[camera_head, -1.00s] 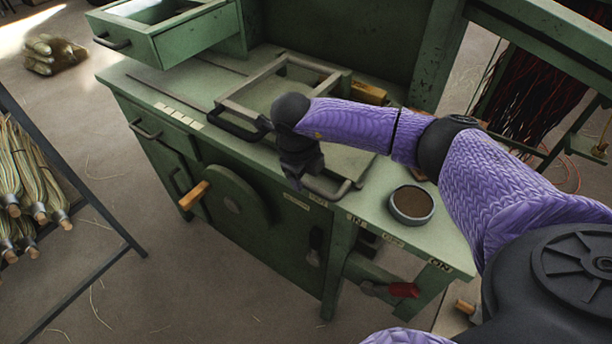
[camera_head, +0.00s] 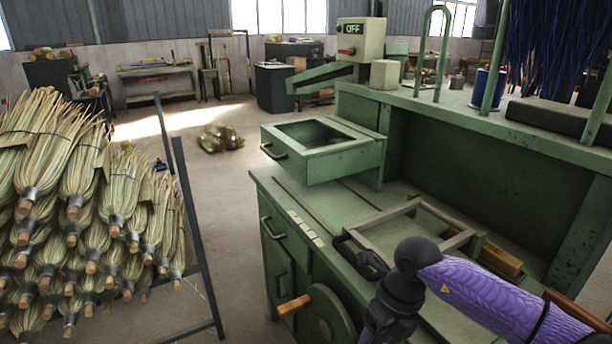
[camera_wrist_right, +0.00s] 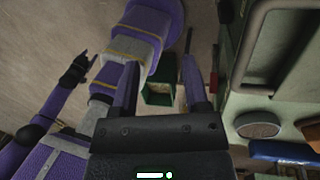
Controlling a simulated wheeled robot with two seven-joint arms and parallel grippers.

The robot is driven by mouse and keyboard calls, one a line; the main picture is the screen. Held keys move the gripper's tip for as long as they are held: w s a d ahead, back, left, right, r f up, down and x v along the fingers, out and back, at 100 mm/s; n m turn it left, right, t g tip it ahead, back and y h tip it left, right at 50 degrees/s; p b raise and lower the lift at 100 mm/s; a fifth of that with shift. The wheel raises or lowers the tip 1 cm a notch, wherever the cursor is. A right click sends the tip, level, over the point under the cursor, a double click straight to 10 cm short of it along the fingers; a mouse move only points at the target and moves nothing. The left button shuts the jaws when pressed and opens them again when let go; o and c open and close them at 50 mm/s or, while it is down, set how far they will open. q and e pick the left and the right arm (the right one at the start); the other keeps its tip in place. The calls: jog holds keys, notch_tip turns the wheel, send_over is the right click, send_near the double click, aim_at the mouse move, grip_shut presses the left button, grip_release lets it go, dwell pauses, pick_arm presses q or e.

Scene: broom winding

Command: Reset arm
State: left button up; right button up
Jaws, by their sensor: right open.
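My right arm, with a purple sleeve, comes in from the right in the head view. Its black wrist hangs over the front edge of the green workbench (camera_head: 340,205). My right gripper (camera_head: 385,330) points down there, partly cut off by the lower edge. In the right wrist view its two fingers stand apart, so the gripper (camera_wrist_right: 158,75) is open, with nothing between them. My left arm is out of the head view. In the right wrist view my left gripper (camera_wrist_right: 74,72) hangs at the left over the floor, too small to tell its jaws.
A metal frame (camera_head: 410,215) with a black handle lies on the bench beside my right wrist. An open green drawer (camera_head: 320,150) juts out behind. A rack of brooms (camera_head: 90,220) stands at left. A round bowl (camera_wrist_right: 258,128) sits on the bench.

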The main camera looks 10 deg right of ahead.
jog(key=a+f+m+t+y, duration=0.3)
jog(key=a+f+m+y, duration=0.3)
jog(key=a+m+y, duration=0.4)
jog(key=s+d+f+m+t+h, duration=0.2)
jog(key=d+f+m+t+h, duration=0.15)
jog(key=f+m, duration=0.35)
jog(key=s+d+f+m+t+h, duration=0.1)
jog(key=d+f+m+t+h, duration=0.1)
jog(key=f+m+t, duration=0.35)
jog(key=s+d+f+m+g+h, duration=0.2)
jog(key=s+d+f+m+h, duration=0.1)
jog(key=s+f+m, duration=0.3)
jog(key=s+d+f+m+g+h, duration=0.2)
jog(key=s+f+m+g+h, duration=0.1)
jog(key=s+f, duration=0.3)
jog(key=s+f+m+g, duration=0.2)
jog(key=s+m+g, duration=0.1)
jog(key=s, duration=0.8)
jog(key=s+d+f+m+g+h, duration=0.1)
jog(key=s+f+m+g, duration=0.1)
jog(key=s, duration=0.9)
jog(key=shift+s+f+m+g, duration=0.2)
jog(key=shift+m+g, duration=0.25)
jog(key=shift+g, duration=0.15)
